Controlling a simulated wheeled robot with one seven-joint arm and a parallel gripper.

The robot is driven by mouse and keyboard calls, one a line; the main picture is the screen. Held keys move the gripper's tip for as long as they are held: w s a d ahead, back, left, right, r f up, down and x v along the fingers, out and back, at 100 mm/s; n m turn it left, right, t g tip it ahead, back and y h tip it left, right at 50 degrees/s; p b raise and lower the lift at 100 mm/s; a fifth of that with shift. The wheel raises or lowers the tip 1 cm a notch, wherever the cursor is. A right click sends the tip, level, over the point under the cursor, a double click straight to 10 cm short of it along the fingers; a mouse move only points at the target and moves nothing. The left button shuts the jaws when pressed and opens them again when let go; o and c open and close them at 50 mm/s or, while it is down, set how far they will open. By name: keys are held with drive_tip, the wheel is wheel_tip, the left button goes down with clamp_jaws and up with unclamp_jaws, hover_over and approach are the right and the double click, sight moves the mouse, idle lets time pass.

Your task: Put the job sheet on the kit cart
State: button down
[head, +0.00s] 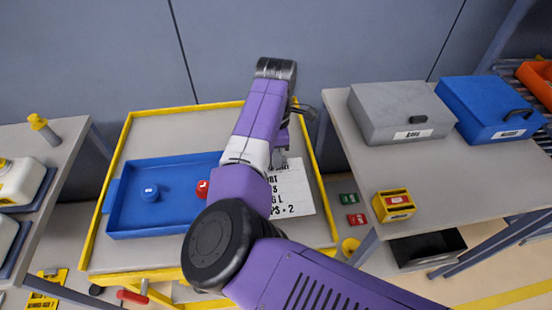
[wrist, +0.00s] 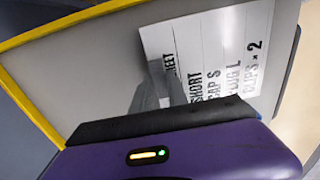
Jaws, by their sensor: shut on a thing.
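The job sheet (head: 292,190) is a white page with black printed lines. It is over the right part of the kit cart (head: 165,130), a grey top with a yellow rim. My arm hides its left part in the head view. My gripper (head: 279,158) is at the sheet's far edge, shut on it. In the wrist view the grey fingers (wrist: 152,88) overlap the left edge of the sheet (wrist: 215,45). The sheet looks flat and close to the cart top; I cannot tell whether it touches all over.
A blue tray (head: 180,222) on the cart's left holds a blue cap (head: 150,192) and a red part (head: 203,188). A bench (head: 400,165) at right carries a grey case (head: 395,108), a blue case (head: 490,105) and a yellow box (head: 393,205). Another bench (head: 60,160) stands left.

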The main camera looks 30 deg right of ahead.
drive_tip(key=shift+f, duration=0.95)
drive_tip(key=c, duration=1.3)
unclamp_jaws()
drive_tip(key=shift+f, duration=0.1)
wheel_tip(320, 180, up, 12)
drive_tip(key=shift+b, duration=0.45)
